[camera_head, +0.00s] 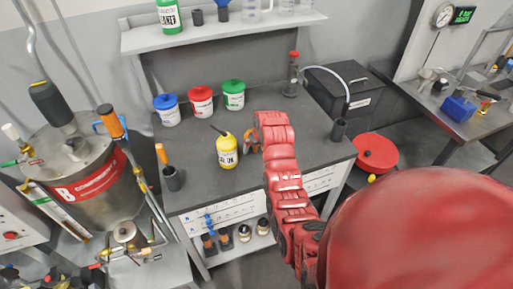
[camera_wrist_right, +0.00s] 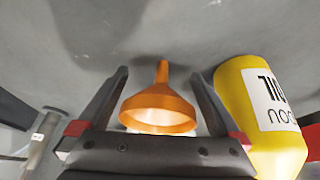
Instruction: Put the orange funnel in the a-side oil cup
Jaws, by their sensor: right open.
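The orange funnel (camera_wrist_right: 158,112) lies between the two open fingers of my right gripper (camera_wrist_right: 160,77) in the wrist view, its narrow spout pointing away from the palm. The fingers flank it with a gap on each side. In the head view my right gripper (camera_head: 251,139) is over the workbench, just right of the yellow oil bottle (camera_head: 227,152); the funnel is mostly hidden there. The bottle also shows right of the gripper in the wrist view (camera_wrist_right: 262,110). I cannot tell which cup is the a-side oil cup. My left gripper is out of view.
Blue, red and green lidded tubs (camera_head: 201,102) stand at the back of the workbench (camera_head: 205,190). A dark cup (camera_head: 173,180) with an orange-handled tool is at front left. Another dark cup (camera_head: 338,130) with a hose is at right. A steel tank (camera_head: 85,185) stands left.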

